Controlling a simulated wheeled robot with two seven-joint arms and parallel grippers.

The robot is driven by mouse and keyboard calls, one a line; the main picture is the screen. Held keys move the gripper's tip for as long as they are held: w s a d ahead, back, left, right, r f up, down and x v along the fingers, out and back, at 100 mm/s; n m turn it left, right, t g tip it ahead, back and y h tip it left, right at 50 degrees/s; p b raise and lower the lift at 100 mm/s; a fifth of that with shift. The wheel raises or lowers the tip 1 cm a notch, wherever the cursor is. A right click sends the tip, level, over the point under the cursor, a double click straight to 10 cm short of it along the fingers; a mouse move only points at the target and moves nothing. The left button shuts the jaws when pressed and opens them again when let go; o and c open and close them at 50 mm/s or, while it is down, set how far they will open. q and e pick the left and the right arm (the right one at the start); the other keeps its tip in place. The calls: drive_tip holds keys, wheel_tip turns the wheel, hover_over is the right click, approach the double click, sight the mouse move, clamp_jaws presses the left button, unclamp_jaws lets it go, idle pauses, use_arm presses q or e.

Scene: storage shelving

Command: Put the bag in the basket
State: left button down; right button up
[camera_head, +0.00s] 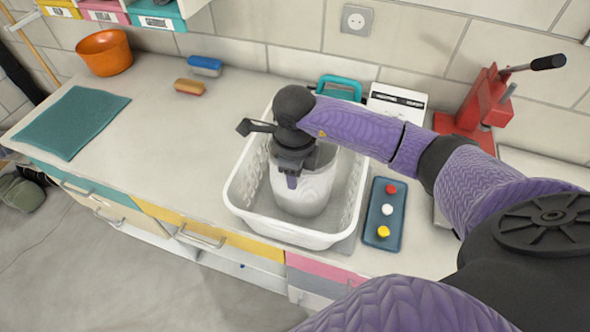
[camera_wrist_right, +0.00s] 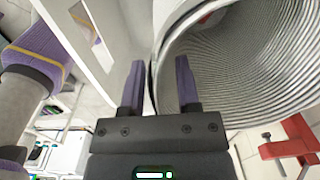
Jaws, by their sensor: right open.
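The bag (camera_head: 306,192), a pale grey round one with an open top, stands inside the white basket (camera_head: 285,233) on the counter. In the right wrist view the bag (camera_wrist_right: 245,75) shows its ribbed inside wall and open mouth. My right gripper (camera_head: 292,180) is over the bag's near side, pointing down. In the wrist view its two fingers (camera_wrist_right: 159,88) are apart, with the bag's rim between them; one finger is on the inside and one on the outside. I cannot tell whether either touches the wall. The bag's far side is partly hidden by my arm. My left gripper is out of view.
A blue tray with red, white and yellow buttons (camera_head: 383,213) lies right of the basket. A red press (camera_head: 480,105) stands behind it. An orange pot (camera_head: 104,53), a teal mat (camera_head: 70,122) and two brushes (camera_head: 204,66) are to the left. The counter left of the basket is clear.

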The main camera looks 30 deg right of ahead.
drive_tip(key=shift+r, duration=0.45)
wheel_tip(320, 180, up, 12)
drive_tip(key=shift+s+a+f, duration=0.1)
drive_tip(key=shift+f, duration=0.15)
